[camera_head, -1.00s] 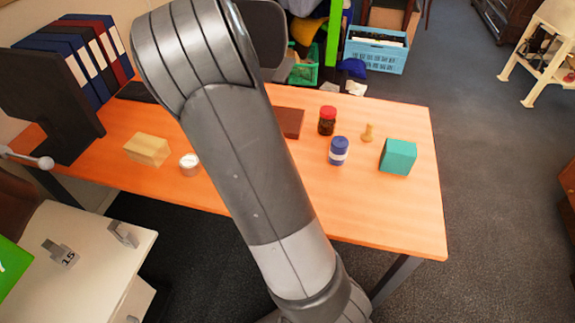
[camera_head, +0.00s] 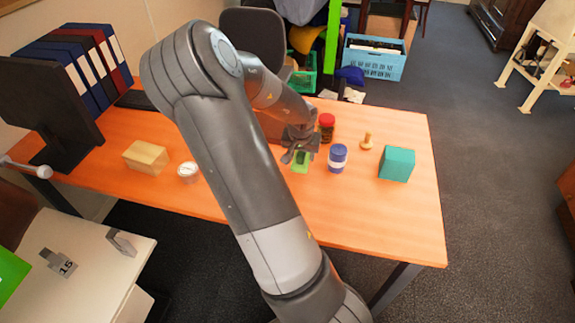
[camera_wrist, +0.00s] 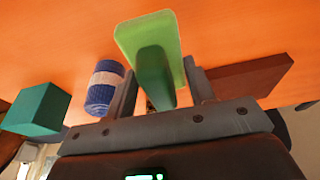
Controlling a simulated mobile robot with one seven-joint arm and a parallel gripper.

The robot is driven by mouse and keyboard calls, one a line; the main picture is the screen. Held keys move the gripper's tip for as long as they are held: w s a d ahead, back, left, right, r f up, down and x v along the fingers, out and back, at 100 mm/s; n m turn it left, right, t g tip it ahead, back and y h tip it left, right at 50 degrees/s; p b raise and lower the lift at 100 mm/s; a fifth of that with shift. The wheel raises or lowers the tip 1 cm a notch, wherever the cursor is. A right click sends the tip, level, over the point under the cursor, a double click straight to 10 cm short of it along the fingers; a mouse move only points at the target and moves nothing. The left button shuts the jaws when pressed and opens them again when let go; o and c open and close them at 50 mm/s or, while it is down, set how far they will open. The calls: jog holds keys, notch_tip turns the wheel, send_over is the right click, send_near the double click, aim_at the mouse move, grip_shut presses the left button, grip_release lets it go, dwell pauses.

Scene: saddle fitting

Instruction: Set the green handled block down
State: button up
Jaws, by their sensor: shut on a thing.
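The green handled block (camera_head: 300,164) shows below my gripper (camera_head: 298,148) over the table in the head view. In the wrist view, the block's flat light-green base (camera_wrist: 146,33) and darker green upright handle (camera_wrist: 154,75) are seen between the fingers of my gripper (camera_wrist: 160,92). The gripper is shut on the handle. The block is just over or on the orange table (camera_head: 250,195); I cannot tell whether it touches. My arm hides part of the table.
A red-capped jar (camera_head: 327,124), wooden peg (camera_head: 366,141) and teal box (camera_head: 397,164) are nearby. A brown slab (camera_wrist: 250,78) lies close on the other side. The front table area is clear.

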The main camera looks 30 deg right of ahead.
aim_at(288, 170)
jog(key=w+a+f, duration=0.1)
jog(key=w+f, duration=0.1)
jog(key=w+a, duration=0.1)
jog(key=shift+w+a+f, duration=0.35)
jog(key=shift+w+f, duration=0.05)
jog(key=shift+a+f, duration=0.1)
jog(key=shift+f, duration=1.95)
jog(key=shift+f, duration=0.1)
jog(key=o, duration=1)
